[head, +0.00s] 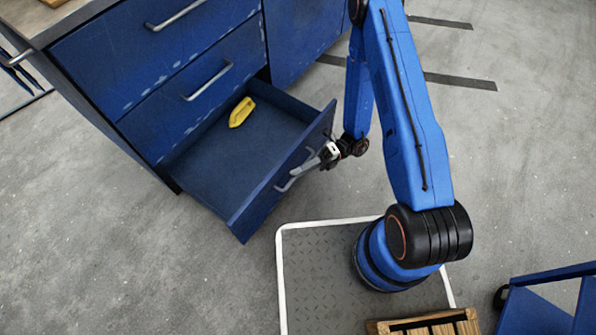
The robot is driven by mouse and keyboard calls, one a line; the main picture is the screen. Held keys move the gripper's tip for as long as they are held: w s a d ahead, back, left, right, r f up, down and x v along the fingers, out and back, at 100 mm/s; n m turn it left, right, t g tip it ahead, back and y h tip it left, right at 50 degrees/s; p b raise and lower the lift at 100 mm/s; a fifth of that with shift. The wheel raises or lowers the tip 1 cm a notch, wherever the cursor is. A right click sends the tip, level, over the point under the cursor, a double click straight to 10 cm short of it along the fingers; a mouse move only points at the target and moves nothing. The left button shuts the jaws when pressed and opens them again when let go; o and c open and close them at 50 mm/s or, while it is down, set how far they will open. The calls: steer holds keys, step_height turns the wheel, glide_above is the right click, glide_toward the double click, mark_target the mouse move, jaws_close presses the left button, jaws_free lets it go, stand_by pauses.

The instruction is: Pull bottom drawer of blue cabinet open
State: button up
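The blue cabinet (165,60) stands at the upper left, with worn paint and metal bar handles. Its bottom drawer (215,165) is pulled well out, and its inside shows. A yellow object (241,112) lies inside the drawer near the back. My gripper (316,161) is at the drawer's front handle (290,180), at the outer side of the front panel. The fingers are small here and overlap the handle, so I cannot tell whether they are closed on it.
Two drawers above, with handles (207,82) and (175,16), are shut. A white-edged dark floor plate (320,280) lies under my arm's base. A wooden crate (425,324) and a blue frame (535,310) are at the lower right. Grey floor is clear at left.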

steer(key=o, duration=0.3)
steer(key=shift+w+d, duration=0.1)
steer(key=v, duration=1.7)
steer(key=shift+w+d, duration=0.1)
